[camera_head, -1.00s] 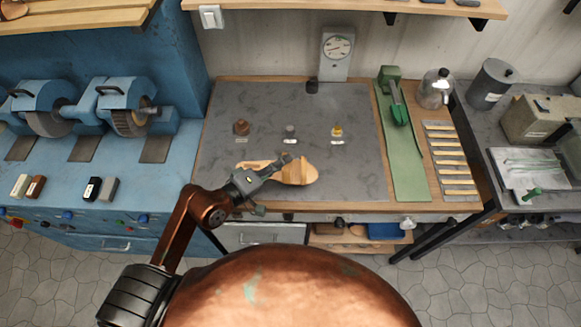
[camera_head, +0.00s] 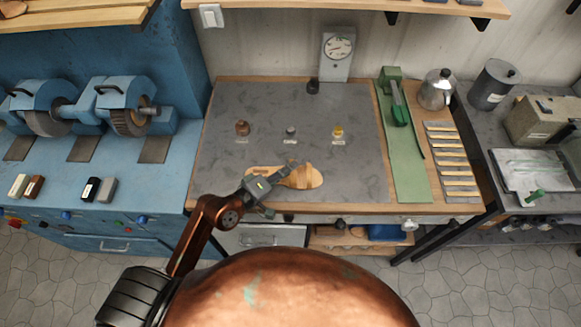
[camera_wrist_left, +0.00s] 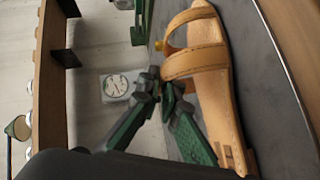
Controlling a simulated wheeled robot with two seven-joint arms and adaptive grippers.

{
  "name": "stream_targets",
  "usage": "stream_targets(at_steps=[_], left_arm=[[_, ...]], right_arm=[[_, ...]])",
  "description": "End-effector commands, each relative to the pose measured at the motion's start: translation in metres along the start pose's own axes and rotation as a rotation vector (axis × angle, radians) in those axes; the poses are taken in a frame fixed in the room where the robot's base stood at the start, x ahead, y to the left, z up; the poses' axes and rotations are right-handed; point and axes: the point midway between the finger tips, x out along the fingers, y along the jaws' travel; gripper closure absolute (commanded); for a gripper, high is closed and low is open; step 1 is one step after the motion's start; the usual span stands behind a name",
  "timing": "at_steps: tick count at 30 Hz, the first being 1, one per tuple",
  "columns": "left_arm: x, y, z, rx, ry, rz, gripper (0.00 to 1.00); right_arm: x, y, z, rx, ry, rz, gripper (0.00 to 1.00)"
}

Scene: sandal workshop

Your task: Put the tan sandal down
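The tan sandal (camera_head: 305,177) has a flat sole and wide straps, and lies roughly level at the front of the grey mat (camera_head: 225,150), toe to the right. I cannot tell whether its sole touches the mat. My left gripper (camera_head: 289,168) reaches over it from the left. In the left wrist view the sandal (camera_wrist_left: 207,85) runs down the right side. The fingertips of my left gripper (camera_wrist_left: 164,88) are close together at the sandal's edge beside the strap, seemingly shut on it; the exact contact is hidden. My right gripper is not in view.
Three small labelled items, brown (camera_head: 242,128), grey (camera_head: 291,132) and yellow (camera_head: 338,131), stand behind the sandal. A dial gauge (camera_head: 338,48) is at the back. A green strip (camera_head: 408,175) and a slatted rack (camera_head: 452,160) lie to the right. Blue grinders (camera_head: 45,105) stand left.

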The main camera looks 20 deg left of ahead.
Motion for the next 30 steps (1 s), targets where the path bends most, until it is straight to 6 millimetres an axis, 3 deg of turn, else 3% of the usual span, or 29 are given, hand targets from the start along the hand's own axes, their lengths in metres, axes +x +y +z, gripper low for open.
stream_targets(at_steps=[7, 18, 23, 30], left_arm=[[0.0, 0.0, 0.0, 0.0, 0.0, -0.001, 0.79], [-0.002, 0.002, -0.001, 0.0, 0.001, -0.001, 0.78], [-0.026, -0.001, -0.001, 0.004, 0.0, -0.005, 0.78], [-0.079, -0.002, 0.0, 0.003, -0.002, -0.006, 0.78]], right_arm=[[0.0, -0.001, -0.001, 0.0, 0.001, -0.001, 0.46], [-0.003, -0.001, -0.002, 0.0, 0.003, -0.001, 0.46], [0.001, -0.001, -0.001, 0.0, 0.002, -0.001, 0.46], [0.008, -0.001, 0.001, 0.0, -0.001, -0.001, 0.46]])
